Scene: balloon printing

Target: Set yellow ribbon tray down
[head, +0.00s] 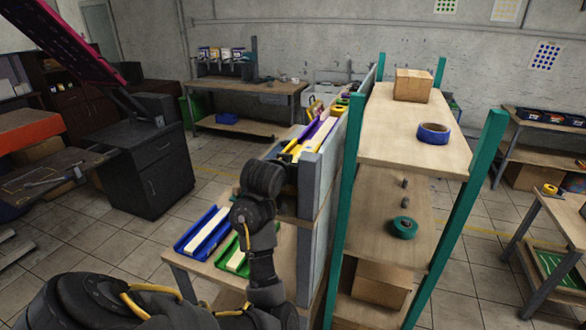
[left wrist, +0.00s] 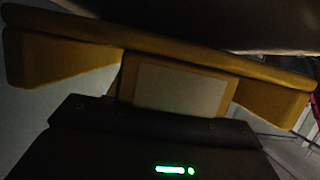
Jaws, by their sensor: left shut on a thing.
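The yellow ribbon tray (left wrist: 65,62) spans the upper part of the left wrist view, close to the camera, with a pale label plate at its middle. My left gripper (left wrist: 165,112) is shut on this tray at the label. In the head view, yellow edges of a tray (head: 293,146) show just beyond my left wrist, beside a purple tray (head: 320,131) on the upper shelf. My arm hides the gripper and part of the tray there, so I cannot tell whether the tray touches the shelf. My right gripper is in neither view.
A blue tray (head: 189,245) and a green tray (head: 226,266) lie on the lower shelf, left of my forearm. A grey post (head: 309,187) stands right of my wrist. A teal-posted rack (head: 348,190) holds a box (head: 413,85) and blue tape (head: 433,133).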

